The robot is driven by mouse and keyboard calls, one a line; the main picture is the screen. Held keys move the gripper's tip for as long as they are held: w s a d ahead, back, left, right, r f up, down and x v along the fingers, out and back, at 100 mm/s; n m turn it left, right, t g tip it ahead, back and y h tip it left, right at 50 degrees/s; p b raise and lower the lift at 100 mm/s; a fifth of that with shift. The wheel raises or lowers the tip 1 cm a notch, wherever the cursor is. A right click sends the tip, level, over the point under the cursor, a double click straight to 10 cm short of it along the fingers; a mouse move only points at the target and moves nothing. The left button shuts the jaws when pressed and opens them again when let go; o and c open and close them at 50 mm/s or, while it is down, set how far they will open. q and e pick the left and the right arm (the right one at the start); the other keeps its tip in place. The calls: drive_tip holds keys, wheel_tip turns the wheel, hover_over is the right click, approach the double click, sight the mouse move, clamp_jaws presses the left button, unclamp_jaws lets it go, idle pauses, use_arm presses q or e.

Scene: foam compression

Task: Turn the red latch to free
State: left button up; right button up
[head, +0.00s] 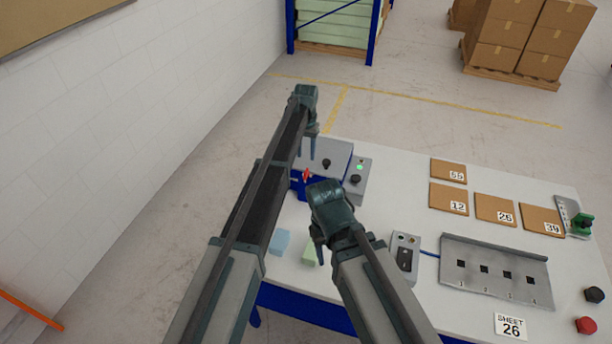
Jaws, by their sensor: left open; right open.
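The small red latch (307,175) sits on the front of the grey-and-blue machine (331,160) at the table's far left corner. My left gripper (311,148) is open, pointing down above the machine's left part, just above the latch in the picture. I cannot tell how far apart they are in depth, and my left arm hides the machine's left side. My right gripper (319,252) is open and empty. It points down near the front left of the table, beside a light green foam block (309,257).
A light blue foam block (281,242) lies left of the green one. A control box (357,182) with a green light adjoins the machine. A switch box (405,253), a slotted metal fixture (490,248) and numbered brown cards (449,198) occupy the right side. The table centre is mostly clear.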

sight(306, 171)
use_arm(q)
wheel_tip(306, 171, down, 8)
drive_tip(key=b, duration=0.7)
drive_tip(key=shift+f, duration=0.1)
clamp_jaws()
